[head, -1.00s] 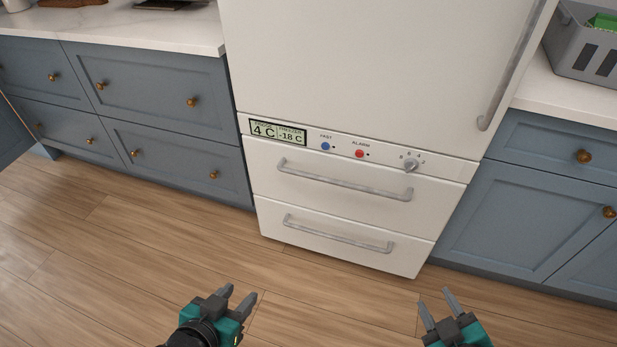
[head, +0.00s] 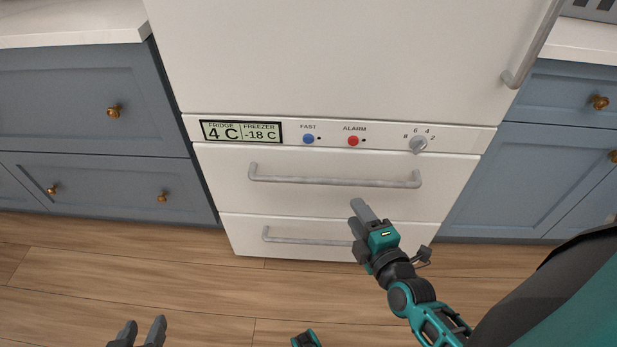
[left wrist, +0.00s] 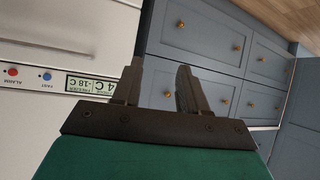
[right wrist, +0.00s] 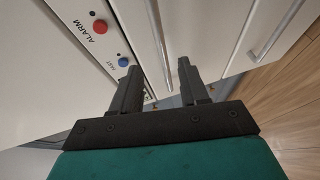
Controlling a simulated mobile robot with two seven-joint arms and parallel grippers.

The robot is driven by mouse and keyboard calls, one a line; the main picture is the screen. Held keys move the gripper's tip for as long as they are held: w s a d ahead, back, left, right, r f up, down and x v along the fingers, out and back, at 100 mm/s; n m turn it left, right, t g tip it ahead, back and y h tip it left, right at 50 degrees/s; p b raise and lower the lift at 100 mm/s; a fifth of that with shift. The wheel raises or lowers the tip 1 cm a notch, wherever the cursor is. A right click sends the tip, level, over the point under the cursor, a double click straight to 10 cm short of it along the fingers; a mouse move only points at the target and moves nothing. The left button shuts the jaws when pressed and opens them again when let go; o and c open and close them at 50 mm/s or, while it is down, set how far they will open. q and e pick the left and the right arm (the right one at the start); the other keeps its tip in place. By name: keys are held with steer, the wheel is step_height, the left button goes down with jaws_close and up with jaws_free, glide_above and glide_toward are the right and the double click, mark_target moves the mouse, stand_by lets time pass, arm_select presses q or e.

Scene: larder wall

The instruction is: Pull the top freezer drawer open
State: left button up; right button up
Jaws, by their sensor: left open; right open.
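The top freezer drawer (head: 230,180) is shut, flush with the fridge front. Its grey bar handle (head: 335,180) runs across it; in the right wrist view the handle (right wrist: 157,35) lies just beyond the fingertips. My right gripper (head: 359,213) is open and empty, in front of the drawers and just below the top handle in the head view. It appears apart from the handle. My left gripper (head: 141,330) is open and empty, low over the floor at the lower left. In the left wrist view its fingers (left wrist: 159,72) face the fridge edge and blue cabinets.
The lower freezer drawer has its own handle (head: 310,240). Above the drawers is a panel with a temperature display (head: 241,132), a blue button (head: 308,139), a red button (head: 353,141) and a knob (head: 419,144). Blue cabinets (head: 90,95) flank the fridge. The wooden floor (head: 190,295) is clear.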

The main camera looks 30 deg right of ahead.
mark_target(337, 184)
steer(key=b+x, duration=0.3)
steer(key=x, duration=0.9)
steer(key=shift+w+d+b, duration=0.15)
steer(key=shift+w+b, duration=0.2)
arm_select(q)
steer(key=shift+d+f, duration=0.75)
steer(key=shift+f, duration=0.15)
arm_select(e)
steer(key=shift+c, duration=0.2)
arm_select(q)
steer(key=shift+a+h, duration=0.15)
steer(key=shift+h, duration=0.15)
arm_select(e)
jaws_close()
